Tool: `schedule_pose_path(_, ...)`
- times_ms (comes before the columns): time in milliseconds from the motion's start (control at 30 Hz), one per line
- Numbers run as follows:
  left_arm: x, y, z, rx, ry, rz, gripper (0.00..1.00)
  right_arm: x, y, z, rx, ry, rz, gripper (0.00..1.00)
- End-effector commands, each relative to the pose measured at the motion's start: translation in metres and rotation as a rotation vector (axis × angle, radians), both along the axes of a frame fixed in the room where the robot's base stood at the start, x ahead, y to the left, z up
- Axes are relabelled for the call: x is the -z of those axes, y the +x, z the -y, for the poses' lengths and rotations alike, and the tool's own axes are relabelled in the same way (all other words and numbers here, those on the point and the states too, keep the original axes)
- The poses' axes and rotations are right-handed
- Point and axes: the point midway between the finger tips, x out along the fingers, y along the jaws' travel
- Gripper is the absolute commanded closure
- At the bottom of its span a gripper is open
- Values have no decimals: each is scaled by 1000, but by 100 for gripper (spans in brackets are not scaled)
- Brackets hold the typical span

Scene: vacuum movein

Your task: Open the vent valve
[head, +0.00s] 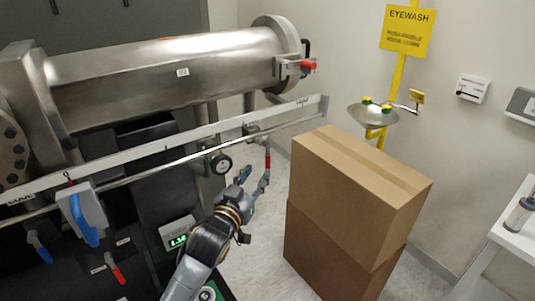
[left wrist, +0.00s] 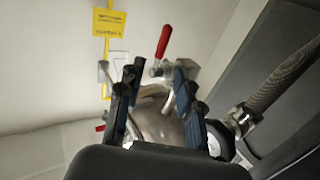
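A small valve with a red lever (head: 267,157) hangs at the end of the thin pipe, below the big steel cylinder, in the head view. Its red lever also shows beyond my fingers in the left wrist view (left wrist: 163,41). No readable label confirms that it is the vent valve. My left gripper (head: 256,181) is just below the lever in the head view. Its two fingers are apart in the left wrist view (left wrist: 157,75), with no object clearly held between them. I cannot tell whether a finger touches the lever. My right gripper is out of view.
Stacked cardboard boxes (head: 355,190) stand close to the right of my left gripper. A round gauge (head: 221,164) is to its left. Other handles are blue (head: 84,222) and red (head: 115,269). A long rail (head: 160,146) crosses in front of the steel cylinder (head: 165,75). An eyewash (head: 373,113) stands behind.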

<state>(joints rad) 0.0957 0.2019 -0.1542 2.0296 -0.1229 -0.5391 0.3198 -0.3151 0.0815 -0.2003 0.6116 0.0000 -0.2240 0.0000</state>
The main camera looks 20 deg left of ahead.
Motion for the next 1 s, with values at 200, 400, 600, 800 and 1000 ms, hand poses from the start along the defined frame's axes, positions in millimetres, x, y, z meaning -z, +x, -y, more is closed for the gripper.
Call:
schedule_pose_path(200,-4,47,4,0,0,-2,65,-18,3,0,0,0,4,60)
schedule_pose_path(400,-2,73,5,-1,0,-2,65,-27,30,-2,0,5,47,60)
schedule_pose_path(600,0,83,6,0,0,-1,65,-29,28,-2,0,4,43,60)
schedule_pose_path(800,0,83,6,0,0,-2,65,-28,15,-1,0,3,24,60)
schedule_pose_path(1000,0,83,6,0,0,-2,95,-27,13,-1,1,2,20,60)
